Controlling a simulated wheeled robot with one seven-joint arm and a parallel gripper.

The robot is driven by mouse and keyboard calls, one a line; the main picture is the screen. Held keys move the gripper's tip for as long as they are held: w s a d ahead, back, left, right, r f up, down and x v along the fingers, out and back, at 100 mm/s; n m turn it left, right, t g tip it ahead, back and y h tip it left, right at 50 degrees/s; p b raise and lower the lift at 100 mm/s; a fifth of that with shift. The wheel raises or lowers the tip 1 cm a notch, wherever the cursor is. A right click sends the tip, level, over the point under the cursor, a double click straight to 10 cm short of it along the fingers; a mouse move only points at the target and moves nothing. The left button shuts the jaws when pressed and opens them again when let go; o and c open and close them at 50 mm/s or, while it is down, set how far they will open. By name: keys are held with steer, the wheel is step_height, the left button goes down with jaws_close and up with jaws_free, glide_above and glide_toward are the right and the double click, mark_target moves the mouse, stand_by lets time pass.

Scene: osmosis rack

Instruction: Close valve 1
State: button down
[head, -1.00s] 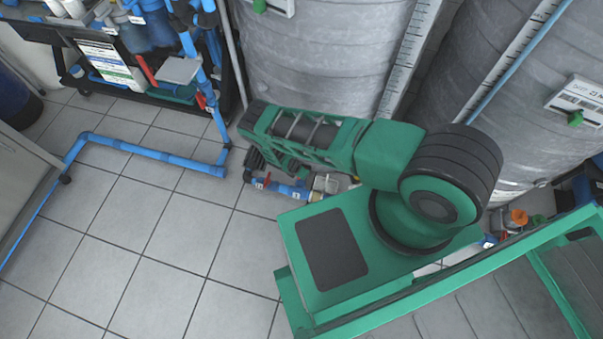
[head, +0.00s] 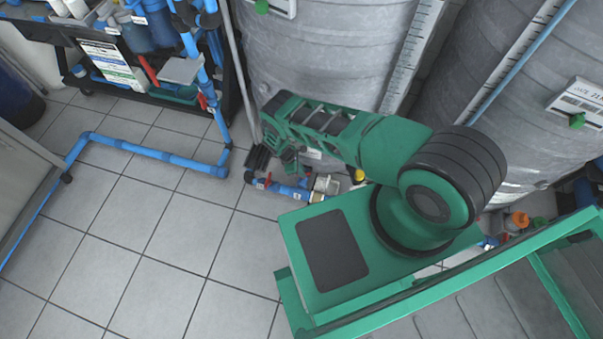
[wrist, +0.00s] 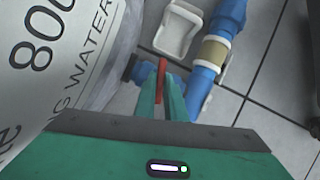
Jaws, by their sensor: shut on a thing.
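A red valve handle (wrist: 161,68) shows near the middle of the wrist view, edge-on and upright in the picture. My gripper (wrist: 161,84) is shut on it, with one green finger on each side. A blue pipe (wrist: 204,78) with a tan union (wrist: 213,52) runs just right of the fingers. The valve body is mostly hidden behind the fingers, and no number is readable on it. In the head view my arm covers much of this spot. Low blue piping (head: 288,190) with a small red part shows below the arm, and the fingertips cannot be made out there.
A large grey water tank (head: 310,55) stands close behind my arm, and a second tank (head: 520,110) is at the right. A white bracket (wrist: 178,30) is near the pipe. A black rack with pipes (head: 160,85) is at upper left.

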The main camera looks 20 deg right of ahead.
steer(key=shift+w+a+m+y, duration=0.1)
steer(key=shift+w+m+y, duration=0.15)
steer(key=shift+m, duration=0.65)
steer(key=shift+g, duration=0.3)
steer(key=c, duration=1.8)
jaws_free()
steer(key=shift+s, duration=0.1)
steer(key=v, duration=1)
steer(key=shift+a+r, duration=0.15)
steer(key=shift+r, duration=0.15)
